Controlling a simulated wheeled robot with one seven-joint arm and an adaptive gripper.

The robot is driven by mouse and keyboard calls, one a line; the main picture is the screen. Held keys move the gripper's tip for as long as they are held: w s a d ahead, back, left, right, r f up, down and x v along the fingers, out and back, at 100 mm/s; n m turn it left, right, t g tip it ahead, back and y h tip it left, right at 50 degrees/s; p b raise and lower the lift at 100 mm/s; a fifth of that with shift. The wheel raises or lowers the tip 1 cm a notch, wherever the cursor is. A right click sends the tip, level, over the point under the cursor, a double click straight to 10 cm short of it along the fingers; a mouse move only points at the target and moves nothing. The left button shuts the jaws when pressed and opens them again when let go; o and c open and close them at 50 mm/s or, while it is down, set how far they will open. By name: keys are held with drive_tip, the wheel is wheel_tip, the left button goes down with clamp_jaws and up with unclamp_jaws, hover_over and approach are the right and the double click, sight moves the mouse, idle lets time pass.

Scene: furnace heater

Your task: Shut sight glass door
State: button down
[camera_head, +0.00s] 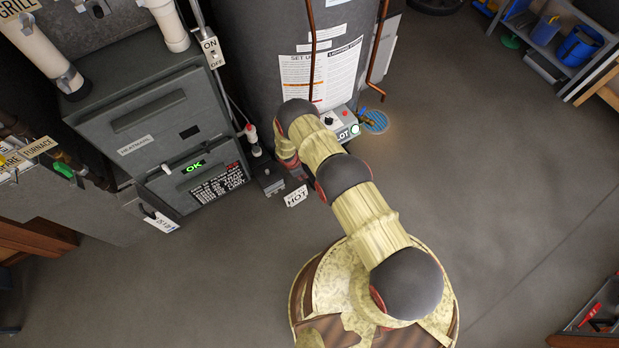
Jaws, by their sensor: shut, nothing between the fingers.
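The sight glass door cannot be made out; my arm covers part of the front of the grey cylindrical tank (262,60).
A grey furnace (150,110) with a green "OK" display stands left of the tank. Copper pipes (378,50) run down the tank's right. The floor (500,200) at right is clear.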

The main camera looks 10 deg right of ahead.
drive_tip(key=d+f+b, duration=0.4)
drive_tip(key=d+f, duration=0.2)
drive_tip(key=f, duration=0.3)
drive_tip(key=shift+w+d+b, duration=0.15)
drive_tip(key=shift+w+b, duration=0.1)
drive_tip(key=shift+b, duration=0.15)
drive_tip(key=shift+f, duration=0.1)
drive_tip(key=shift+d, duration=0.15)
drive_tip(key=shift+d+n+p, duration=0.25)
drive_tip(key=shift+n+p, duration=0.05)
drive_tip(key=shift+p, duration=0.65)
